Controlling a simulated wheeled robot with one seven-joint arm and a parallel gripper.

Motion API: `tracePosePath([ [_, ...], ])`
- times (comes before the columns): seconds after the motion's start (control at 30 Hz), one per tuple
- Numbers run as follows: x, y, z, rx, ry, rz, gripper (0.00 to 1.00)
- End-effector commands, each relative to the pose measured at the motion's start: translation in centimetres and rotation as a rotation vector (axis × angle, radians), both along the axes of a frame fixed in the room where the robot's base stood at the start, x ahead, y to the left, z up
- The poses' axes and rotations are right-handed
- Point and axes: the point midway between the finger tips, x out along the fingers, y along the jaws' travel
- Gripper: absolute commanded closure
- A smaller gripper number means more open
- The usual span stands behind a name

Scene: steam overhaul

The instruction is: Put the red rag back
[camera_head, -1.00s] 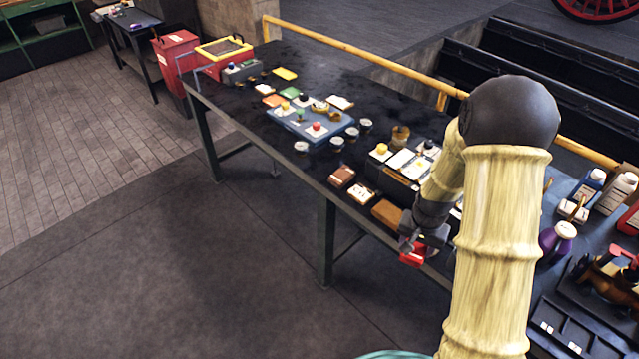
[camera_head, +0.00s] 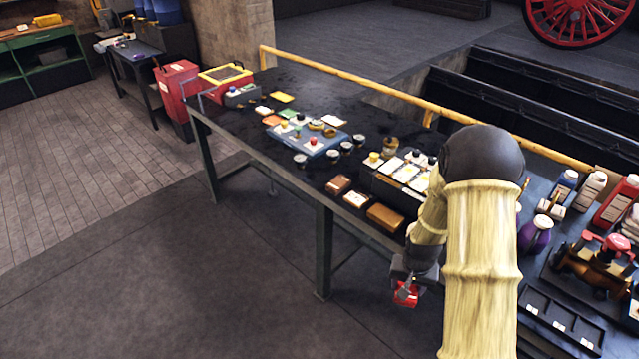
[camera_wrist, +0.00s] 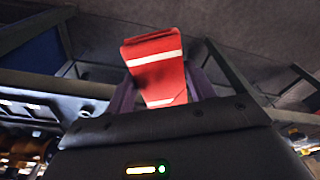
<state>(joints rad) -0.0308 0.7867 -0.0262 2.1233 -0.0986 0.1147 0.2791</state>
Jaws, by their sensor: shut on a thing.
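My gripper (camera_head: 403,284) is shut on a red rag (camera_head: 407,295), which hangs in front of the workbench's near edge, clear of the tabletop. In the wrist view the red rag (camera_wrist: 157,72) shows two white bands and sits between the two fingers of my gripper (camera_wrist: 160,92). Its lower end is hidden behind the gripper body. I cannot tell which place on the bench is the rag's own.
The dark workbench (camera_head: 290,95) carries a blue tray (camera_head: 310,142), several small blocks, bottles (camera_head: 590,190) and a black compartment tray (camera_head: 560,325). A yellow rail (camera_head: 350,85) runs along its far edge. A red bin (camera_head: 178,85) stands beyond its left end. The floor in front is free.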

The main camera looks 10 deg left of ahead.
Motion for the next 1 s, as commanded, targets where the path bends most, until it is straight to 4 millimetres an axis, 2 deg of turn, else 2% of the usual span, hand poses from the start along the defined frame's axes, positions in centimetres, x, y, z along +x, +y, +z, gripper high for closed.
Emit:
tracePosePath([
  [0.43, -0.2, 0.1, -5.7, 0.007, 0.002, 0.156, 0.72],
  [1.0, -0.2, 0.3, -6.1, 0.008, 0.000, 0.173, 0.72],
])
